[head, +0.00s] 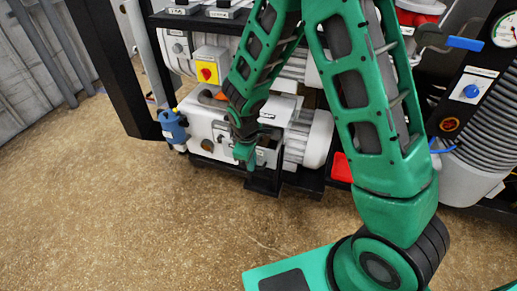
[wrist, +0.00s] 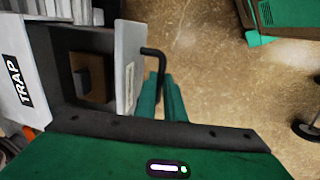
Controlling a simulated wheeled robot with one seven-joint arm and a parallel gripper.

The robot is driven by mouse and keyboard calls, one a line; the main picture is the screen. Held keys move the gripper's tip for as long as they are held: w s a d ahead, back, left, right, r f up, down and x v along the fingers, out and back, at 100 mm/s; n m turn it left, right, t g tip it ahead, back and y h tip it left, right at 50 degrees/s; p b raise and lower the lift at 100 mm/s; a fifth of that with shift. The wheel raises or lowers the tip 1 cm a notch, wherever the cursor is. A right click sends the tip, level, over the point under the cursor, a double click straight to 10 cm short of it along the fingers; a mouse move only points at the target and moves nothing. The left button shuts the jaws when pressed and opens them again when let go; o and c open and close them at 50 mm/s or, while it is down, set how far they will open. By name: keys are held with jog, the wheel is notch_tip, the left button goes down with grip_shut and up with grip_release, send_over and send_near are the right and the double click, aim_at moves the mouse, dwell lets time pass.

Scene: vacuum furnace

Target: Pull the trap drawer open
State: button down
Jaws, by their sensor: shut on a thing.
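The trap drawer's pale front panel (wrist: 128,65) stands out from the white housing marked TRAP (wrist: 15,75) in the wrist view. Between them the drawer's inside shows, with a brown block and a small grey piece. A black bent handle (wrist: 158,60) sticks out from the front panel. My gripper (wrist: 164,90) has its green fingers shut on this handle. In the head view my gripper (head: 245,155) points down in front of the white pump housing (head: 205,125); my arm and gripper hide much of the drawer there.
A blue-capped canister (head: 173,130) stands left of the housing, and a yellow switch box with a red knob (head: 210,68) sits above it. A red part (head: 341,167) lies low to the right. The speckled brown floor (head: 140,225) in front is clear.

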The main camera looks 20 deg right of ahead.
jog(key=shift+s+a, duration=0.65)
jog(key=shift+s, duration=0.15)
jog(key=c, duration=1.8)
grip_release()
jog(key=shift+c, duration=0.2)
jog(key=shift+r, duration=0.1)
notch_tip(320, 180, up, 10)
jog(key=s+a, duration=0.1)
jog(key=shift+s+r, duration=0.2)
jog(key=shift+s, duration=0.05)
